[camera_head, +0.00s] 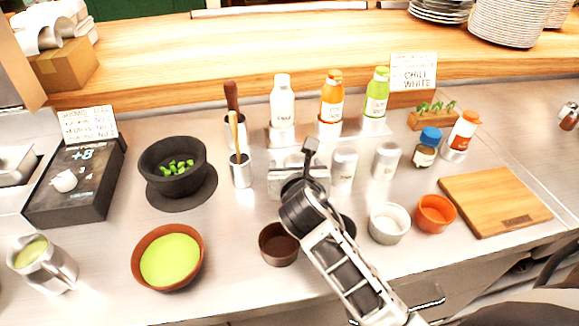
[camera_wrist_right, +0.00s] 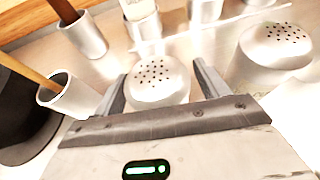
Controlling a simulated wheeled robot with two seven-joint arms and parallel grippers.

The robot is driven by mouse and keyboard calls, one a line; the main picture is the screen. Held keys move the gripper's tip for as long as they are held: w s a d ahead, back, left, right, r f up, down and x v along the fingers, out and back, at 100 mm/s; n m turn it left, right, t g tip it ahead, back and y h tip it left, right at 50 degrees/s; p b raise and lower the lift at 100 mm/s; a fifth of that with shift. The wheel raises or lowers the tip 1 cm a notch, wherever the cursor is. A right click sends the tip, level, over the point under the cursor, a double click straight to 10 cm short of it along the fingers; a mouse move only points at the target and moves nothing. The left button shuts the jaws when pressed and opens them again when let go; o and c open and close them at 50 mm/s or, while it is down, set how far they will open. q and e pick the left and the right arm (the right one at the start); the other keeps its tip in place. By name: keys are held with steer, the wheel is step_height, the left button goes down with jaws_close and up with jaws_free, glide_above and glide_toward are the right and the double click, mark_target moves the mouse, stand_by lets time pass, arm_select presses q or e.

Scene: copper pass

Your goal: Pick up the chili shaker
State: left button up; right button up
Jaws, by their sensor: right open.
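Several silver shakers with holed domed tops stand in a row on the steel counter. Two show clearly in the head view, a middle one (camera_head: 343,166) and a right one (camera_head: 385,160). The leftmost is mostly hidden behind my right gripper (camera_head: 299,158). In the right wrist view, a shaker (camera_wrist_right: 158,80) stands upright between the two open fingers of my right gripper (camera_wrist_right: 163,92), which are not closed on it. Another shaker (camera_wrist_right: 275,48) stands to its right. I can read no label on the shakers, so I cannot tell which holds chili. My left gripper is out of view.
A sign (camera_head: 413,72) reading "CHILI WHITE" stands at the back. White, orange (camera_head: 332,97) and green bottles stand behind the shakers. Small bowls (camera_head: 388,223) sit in front, and a cutting board (camera_head: 495,200) lies right.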

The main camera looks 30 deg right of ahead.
steer(key=shift+w+d+f, duration=0.1)
steer(key=shift+w, duration=0.1)
steer(key=shift+s, duration=0.1)
steer(key=c, duration=1.1)
